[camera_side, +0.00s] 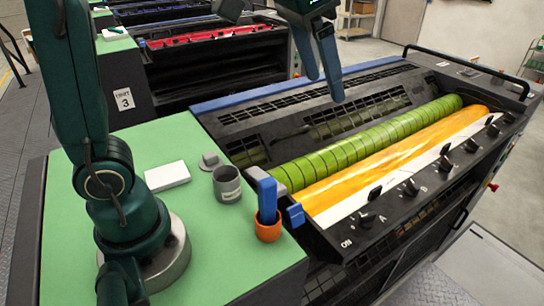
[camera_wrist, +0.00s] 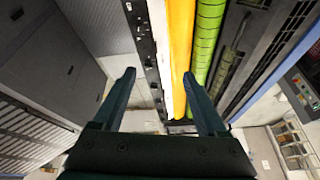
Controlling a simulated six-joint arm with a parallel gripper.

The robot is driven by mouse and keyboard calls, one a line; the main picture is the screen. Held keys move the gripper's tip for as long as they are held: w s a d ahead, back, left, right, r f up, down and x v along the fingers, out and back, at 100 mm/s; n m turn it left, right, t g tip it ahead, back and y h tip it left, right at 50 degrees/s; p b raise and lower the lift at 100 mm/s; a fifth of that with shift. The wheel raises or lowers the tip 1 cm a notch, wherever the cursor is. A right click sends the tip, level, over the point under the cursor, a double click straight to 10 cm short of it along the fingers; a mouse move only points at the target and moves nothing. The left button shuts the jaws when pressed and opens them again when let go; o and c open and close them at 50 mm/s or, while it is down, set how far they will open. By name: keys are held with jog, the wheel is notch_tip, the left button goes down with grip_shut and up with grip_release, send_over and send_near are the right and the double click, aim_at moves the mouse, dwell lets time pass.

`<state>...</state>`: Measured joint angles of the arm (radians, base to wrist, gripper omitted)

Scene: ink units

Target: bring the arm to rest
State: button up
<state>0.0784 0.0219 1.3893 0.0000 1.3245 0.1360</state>
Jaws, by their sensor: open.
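My gripper (camera_side: 325,88) is at the top middle of the side view, fingers pointing down, above the ink unit (camera_side: 270,112). It is open, with nothing between its fingers. In the wrist view its two fingers (camera_wrist: 160,74) stand wide apart in front of the ink unit's rollers. Nothing is held.
The ink unit has a green roller (camera_side: 370,145), a yellow-orange inked strip (camera_side: 395,158) and a front panel of black knobs (camera_side: 411,188). On the green bench top (camera_side: 205,255) are a white block (camera_side: 167,176), a grey cup (camera_side: 227,184) and an orange pot (camera_side: 268,229) holding a blue-handled tool (camera_side: 266,196).

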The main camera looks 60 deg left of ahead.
jog(key=s+a+f+n+t, duration=0.1)
jog(key=s+a+f+n, duration=0.1)
jog(key=s+f, duration=0.8)
jog(key=s, duration=0.3)
jog(key=shift+s+a, duration=0.2)
jog(key=shift+s, duration=0.2)
